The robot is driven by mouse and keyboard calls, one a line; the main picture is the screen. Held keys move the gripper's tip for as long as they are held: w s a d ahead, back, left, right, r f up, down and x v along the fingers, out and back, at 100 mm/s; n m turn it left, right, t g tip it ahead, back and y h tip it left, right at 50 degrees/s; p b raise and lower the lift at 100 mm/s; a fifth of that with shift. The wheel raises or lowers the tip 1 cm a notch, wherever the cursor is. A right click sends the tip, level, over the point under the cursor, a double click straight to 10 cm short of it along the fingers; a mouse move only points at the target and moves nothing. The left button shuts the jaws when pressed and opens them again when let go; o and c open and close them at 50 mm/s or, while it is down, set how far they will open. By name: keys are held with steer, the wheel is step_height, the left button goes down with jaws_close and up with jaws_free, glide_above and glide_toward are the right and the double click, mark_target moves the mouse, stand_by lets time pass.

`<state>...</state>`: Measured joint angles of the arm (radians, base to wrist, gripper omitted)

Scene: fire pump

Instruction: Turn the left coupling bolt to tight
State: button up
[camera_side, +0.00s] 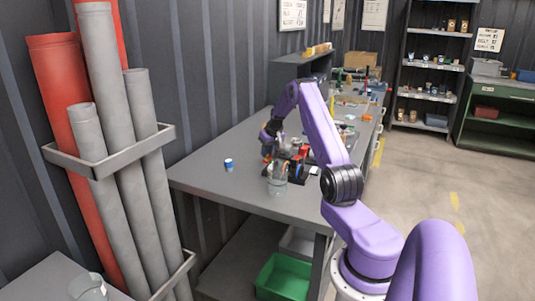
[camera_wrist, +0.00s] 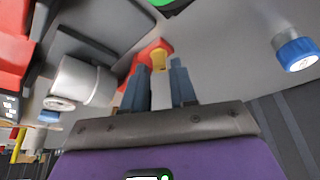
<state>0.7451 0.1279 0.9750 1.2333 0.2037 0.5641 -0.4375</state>
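The fire pump (camera_side: 290,160) is a small cluster of grey, red and black parts on the workbench in the side view. My gripper (camera_side: 266,138) points down at its left end. In the wrist view, my gripper (camera_wrist: 159,66) has its two blue-grey fingers apart. A red piece with a yellow middle (camera_wrist: 158,58) lies at the fingertips; it looks like the left coupling bolt, but I cannot be sure. A grey shape fills the gap between the fingers, and whether they touch anything is unclear. A white-grey cylinder (camera_wrist: 83,80) of the pump lies to the left.
A blue-capped can (camera_side: 228,165) stands apart on the bench, left of the pump; it also shows at the right in the wrist view (camera_wrist: 297,52). The bench's near left corner (camera_side: 205,180) is clear.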

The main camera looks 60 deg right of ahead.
steer(key=shift+w+d+f, duration=0.1)
steer(key=shift+w+f, duration=0.1)
steer(key=shift+f, duration=0.4)
jaws_close()
steer(key=shift+m, duration=0.3)
steer(key=shift+m+g+h, duration=0.6)
steer(key=shift+m+h, duration=0.1)
steer(key=shift+m, duration=1.4)
